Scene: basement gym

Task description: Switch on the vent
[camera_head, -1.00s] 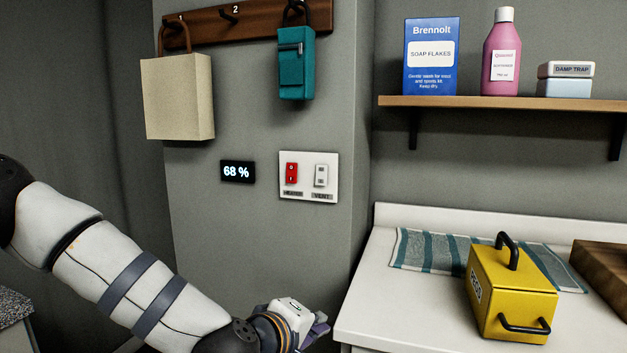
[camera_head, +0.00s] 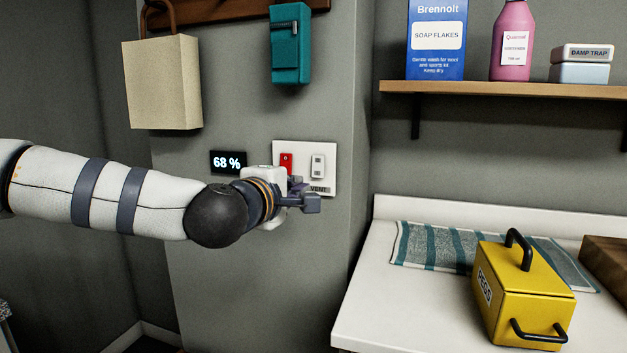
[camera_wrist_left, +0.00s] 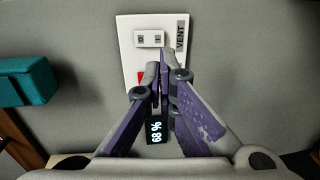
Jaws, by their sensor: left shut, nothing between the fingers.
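The white switch plate (camera_head: 328,160) is on the grey wall. It carries a red switch (camera_head: 286,163) on the left and a light-grey vent switch (camera_head: 317,166) on the right, above a label reading VENT (camera_head: 319,189). My left gripper (camera_head: 312,203) is shut and empty, in front of the plate's lower edge and below the vent switch. In the left wrist view the plate (camera_wrist_left: 124,42), the vent switch (camera_wrist_left: 149,39) and part of the red switch (camera_wrist_left: 142,78) show beyond the shut fingertips (camera_wrist_left: 164,55). Contact with the plate cannot be told. My right gripper is not in view.
A display reading 68 % (camera_head: 228,162) is left of the plate. A cream bag (camera_head: 162,82) and a teal case (camera_head: 290,45) hang above. A counter (camera_head: 400,310) at right holds a yellow box (camera_head: 525,295) and a striped towel (camera_head: 440,246).

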